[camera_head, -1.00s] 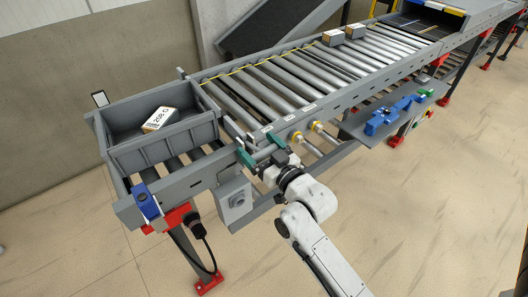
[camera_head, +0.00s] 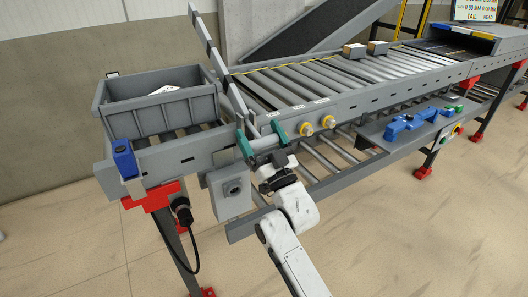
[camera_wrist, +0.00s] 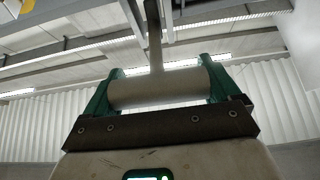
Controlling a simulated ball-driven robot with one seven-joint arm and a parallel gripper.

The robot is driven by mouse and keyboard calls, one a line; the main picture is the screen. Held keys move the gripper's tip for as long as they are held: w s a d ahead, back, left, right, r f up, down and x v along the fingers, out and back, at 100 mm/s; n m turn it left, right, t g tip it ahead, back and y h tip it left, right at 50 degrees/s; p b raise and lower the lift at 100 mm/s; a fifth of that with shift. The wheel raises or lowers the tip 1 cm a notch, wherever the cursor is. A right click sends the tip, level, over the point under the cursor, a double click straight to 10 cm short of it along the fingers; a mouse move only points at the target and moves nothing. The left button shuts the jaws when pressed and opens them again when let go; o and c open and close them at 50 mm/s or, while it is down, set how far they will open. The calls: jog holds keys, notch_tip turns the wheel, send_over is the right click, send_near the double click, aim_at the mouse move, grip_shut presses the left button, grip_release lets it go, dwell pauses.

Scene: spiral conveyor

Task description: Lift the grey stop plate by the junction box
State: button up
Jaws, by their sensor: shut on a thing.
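The grey stop plate (camera_head: 233,96) stands up steeply at the end of the roller bed, beside the grey tote, seen nearly edge-on as a narrow strip with light and dark bands. The junction box (camera_head: 217,200), grey with a round knob, hangs below the frame on the left. My gripper (camera_head: 262,141) has its green fingers shut on a grey cylindrical bar just above the junction box. The wrist view shows this bar (camera_wrist: 160,87) lying crosswise between both fingers, with a thin grey arm rising from its middle. Where the bar joins the plate is unclear.
A grey tote (camera_head: 160,118) with a white-topped parcel sits left of the plate. A blue sensor (camera_head: 126,158) is on the frame's front corner. Yellow-ringed knobs (camera_head: 304,128) stick out just right of my gripper. Two boxes (camera_head: 355,51) rest farther along the rollers.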

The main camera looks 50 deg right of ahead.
jog(key=shift+w+d+f+t+h+b, duration=0.15)
jog(key=shift+f+t+b, duration=0.7)
jog(key=shift+b, duration=1.25)
jog(key=shift+w+a+f+t+h+b, duration=0.1)
jog(key=shift+w+f+t+h+b, duration=0.25)
jog(key=shift+f+b, duration=1.25)
jog(key=b, duration=0.4)
jog(key=shift+w+d+f, duration=0.2)
jog(key=shift+w, duration=0.05)
jog(key=shift+r, duration=0.1)
jog(key=shift+w+r, duration=0.1)
jog(key=o, duration=1.2)
jog(key=shift+r, duration=0.1)
jog(key=v, duration=1.1)
jog(key=shift+d+p, duration=0.1)
jog(key=shift+p, duration=0.25)
